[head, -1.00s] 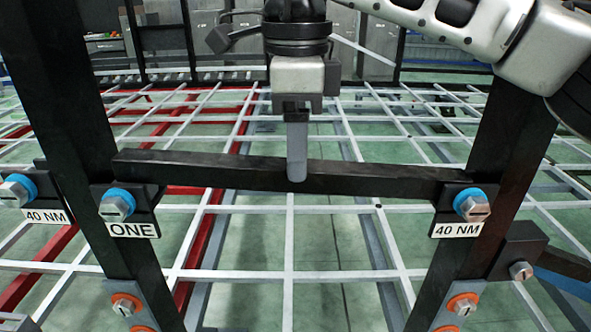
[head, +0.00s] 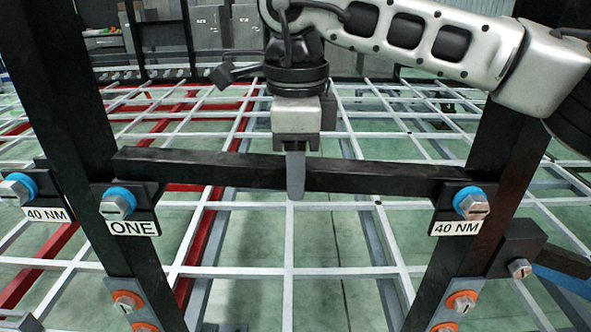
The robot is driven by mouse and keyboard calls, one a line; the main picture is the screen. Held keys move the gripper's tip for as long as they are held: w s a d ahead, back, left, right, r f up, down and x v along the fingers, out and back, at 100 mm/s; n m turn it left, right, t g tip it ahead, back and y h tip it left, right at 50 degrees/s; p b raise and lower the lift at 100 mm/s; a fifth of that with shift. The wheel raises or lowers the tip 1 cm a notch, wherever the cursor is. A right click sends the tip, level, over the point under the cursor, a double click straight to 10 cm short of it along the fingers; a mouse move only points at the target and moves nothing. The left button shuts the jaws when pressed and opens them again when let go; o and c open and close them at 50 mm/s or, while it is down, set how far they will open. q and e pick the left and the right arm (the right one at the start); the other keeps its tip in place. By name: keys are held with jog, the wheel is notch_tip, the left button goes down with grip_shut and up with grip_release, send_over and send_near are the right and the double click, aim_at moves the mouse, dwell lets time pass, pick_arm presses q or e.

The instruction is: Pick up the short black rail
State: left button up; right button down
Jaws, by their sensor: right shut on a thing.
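The short black rail (head: 385,179) runs level across the middle of the head view, between two black uprights. Its ends sit behind the bolted black brackets at left and right. My right gripper (head: 295,180) comes down from above onto the middle of the rail and is shut on it. One grey finger shows in front of the rail; the other finger is hidden behind it. My left gripper is not in view.
Black uprights (head: 75,130) stand at left and right. Brackets with blue-ringed bolts (head: 118,203) carry labels reading "ONE" and "40 NM" (head: 456,228). A white grid (head: 290,271) with red bars lies behind and below. Grey cabinets stand at the back.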

jog(key=shift+r, duration=0.25)
